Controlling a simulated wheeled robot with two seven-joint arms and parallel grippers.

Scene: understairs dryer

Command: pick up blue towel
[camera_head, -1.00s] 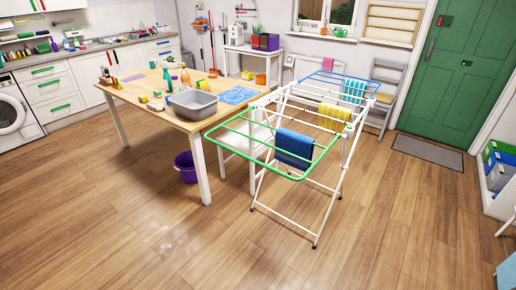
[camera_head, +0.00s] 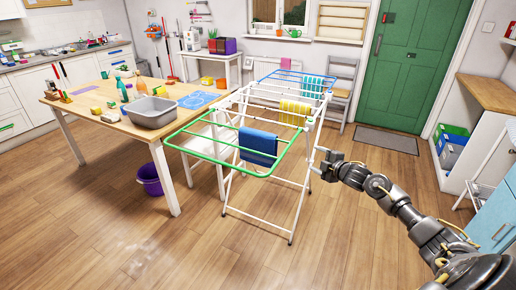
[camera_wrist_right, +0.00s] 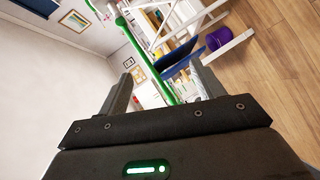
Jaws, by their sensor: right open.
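The blue towel (camera_head: 258,147) hangs folded over the green-railed end of the white drying rack (camera_head: 297,200). My right gripper (camera_head: 326,164) is just right of the rack in the head view, apart from the towel. In the right wrist view, the two fingers (camera_wrist_right: 162,74) stand wide apart with nothing gripped. The towel (camera_wrist_right: 181,59) shows beyond them, partly hidden by the rack's rails. My left gripper is not in view.
A yellow towel (camera_head: 295,112) and a teal towel (camera_head: 315,86) hang farther back on the rack. A wooden table (camera_head: 110,118) with a grey basin (camera_head: 152,112) stands to the left, a purple bucket (camera_head: 150,181) beneath it. Floor in front of the rack is clear.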

